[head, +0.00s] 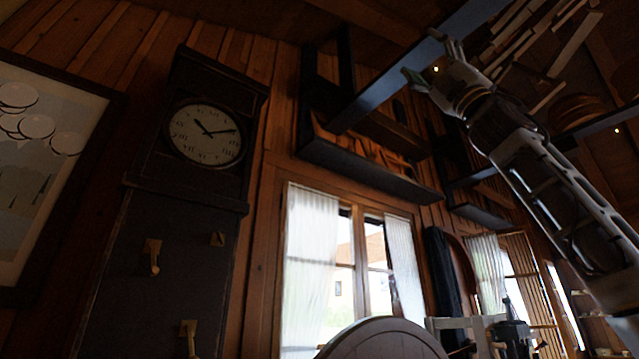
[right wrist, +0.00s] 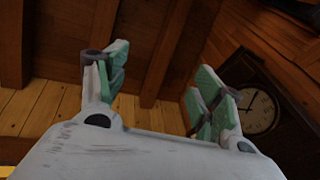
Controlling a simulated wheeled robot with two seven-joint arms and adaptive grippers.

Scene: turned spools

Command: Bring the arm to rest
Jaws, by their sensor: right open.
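My right gripper (head: 424,62) is raised high in the head view, its arm coming in from the lower right. It appears in front of the dark beams near the ceiling. In the right wrist view the gripper (right wrist: 158,95) has its two green-padded fingers spread wide apart, with nothing between them. Wooden planks and beams show behind the fingers. My left gripper is in neither view.
A tall dark clock (head: 206,133) stands against the plank wall at left, beside a framed picture (head: 40,150). A dark shelf (head: 370,170) hangs above a curtained window (head: 345,265). A rounded dark chair back (head: 385,342) shows at the bottom.

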